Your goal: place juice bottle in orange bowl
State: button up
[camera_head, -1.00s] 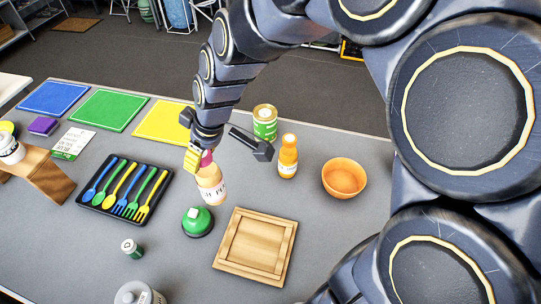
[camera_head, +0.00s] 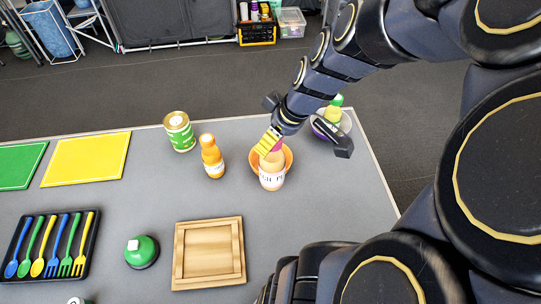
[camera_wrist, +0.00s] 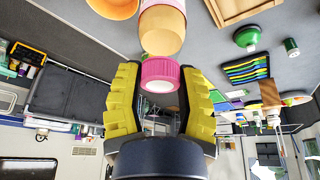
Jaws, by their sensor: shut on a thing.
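My gripper (camera_head: 270,143) is shut on a peach-coloured juice bottle (camera_head: 272,178) with a white label, holding it by its pink cap. The bottle hangs cap up, roughly upright. In the wrist view, the yellow fingers (camera_wrist: 159,78) flank the pink cap, and the bottle (camera_wrist: 163,30) extends away from them. The orange bowl (camera_head: 288,157) is partly hidden behind the bottle and gripper in the head view. In the wrist view the bowl (camera_wrist: 112,8) shows at the top edge, to the left of the bottle. The bottle's height above the table is hard to tell.
An orange bottle (camera_head: 212,158) and a green can (camera_head: 179,131) stand left of the bowl. A wooden tray (camera_head: 208,224) and green bell-like object (camera_head: 141,251) are nearer. Table right of the bowl is clear.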

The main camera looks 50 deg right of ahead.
jog(key=shift+s+d, duration=0.2)
jog(key=shift+w+d+f, duration=0.15)
jog(key=shift+w+d, duration=0.05)
jog(key=shift+d, duration=0.1)
jog(key=w+d+f, duration=0.8)
jog(key=d+f, duration=0.1)
jog(key=f, duration=0.3)
jog(key=shift+w+d+f, duration=0.3)
jog(key=shift+w+d, duration=0.05)
jog(key=shift+d, duration=0.05)
jog(key=shift+f, duration=0.15)
jog(key=o, duration=1)
